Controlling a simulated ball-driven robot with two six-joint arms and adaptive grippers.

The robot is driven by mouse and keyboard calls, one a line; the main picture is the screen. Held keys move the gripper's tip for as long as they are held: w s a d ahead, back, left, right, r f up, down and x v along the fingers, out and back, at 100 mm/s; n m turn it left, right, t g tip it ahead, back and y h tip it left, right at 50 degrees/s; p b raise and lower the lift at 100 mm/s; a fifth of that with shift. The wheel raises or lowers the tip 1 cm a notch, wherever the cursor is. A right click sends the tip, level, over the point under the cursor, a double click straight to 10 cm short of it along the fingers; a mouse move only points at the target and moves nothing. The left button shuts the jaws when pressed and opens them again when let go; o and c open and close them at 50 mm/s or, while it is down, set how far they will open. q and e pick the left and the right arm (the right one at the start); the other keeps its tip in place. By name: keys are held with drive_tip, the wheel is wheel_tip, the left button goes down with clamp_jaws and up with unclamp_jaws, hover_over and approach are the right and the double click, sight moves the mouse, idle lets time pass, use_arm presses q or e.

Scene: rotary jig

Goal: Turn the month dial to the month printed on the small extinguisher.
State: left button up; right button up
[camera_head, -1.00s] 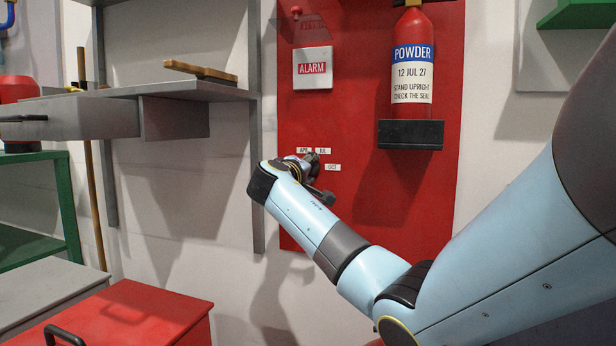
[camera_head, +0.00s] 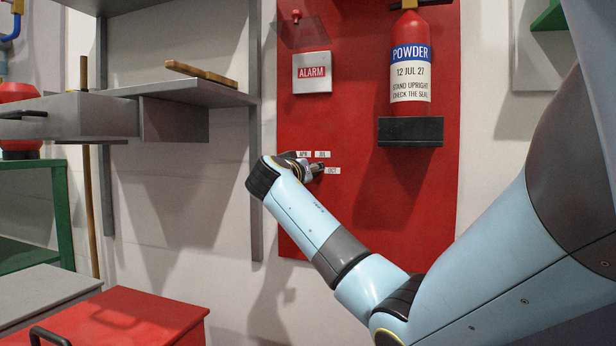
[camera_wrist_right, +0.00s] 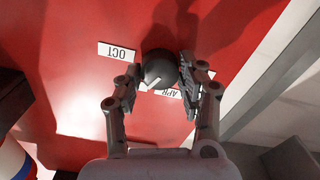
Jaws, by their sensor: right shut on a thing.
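The small extinguisher (camera_head: 410,60) stands on a black bracket on the red panel; its label reads POWDER, 12 JUL 27. The month dial's dark round knob (camera_wrist_right: 158,68) shows in the right wrist view, between my right gripper's fingers (camera_wrist_right: 160,88), which are shut on it. A pale mark shows at its lower edge; I cannot tell which month it points to. In the head view my right gripper (camera_head: 317,170) is beside OCT and hides most of the dial. My left gripper is not in view.
A white ALARM box (camera_head: 312,72) and a clear cover are above the dial. The extinguisher's black bracket (camera_head: 410,132) juts out at right. A grey shelf (camera_head: 190,90) and a red cabinet (camera_head: 120,310) are at left.

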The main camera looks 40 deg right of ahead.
drive_tip(key=shift+f+m, duration=0.2)
drive_tip(key=shift+m, duration=0.2)
drive_tip(key=o, duration=1.1)
drive_tip(key=shift+r, duration=0.15)
drive_tip(key=shift+o, duration=0.2)
drive_tip(key=shift+a, duration=0.15)
drive_tip(key=v, duration=1.1)
drive_tip(key=shift+s+a, duration=0.3)
drive_tip(key=shift+a, duration=0.1)
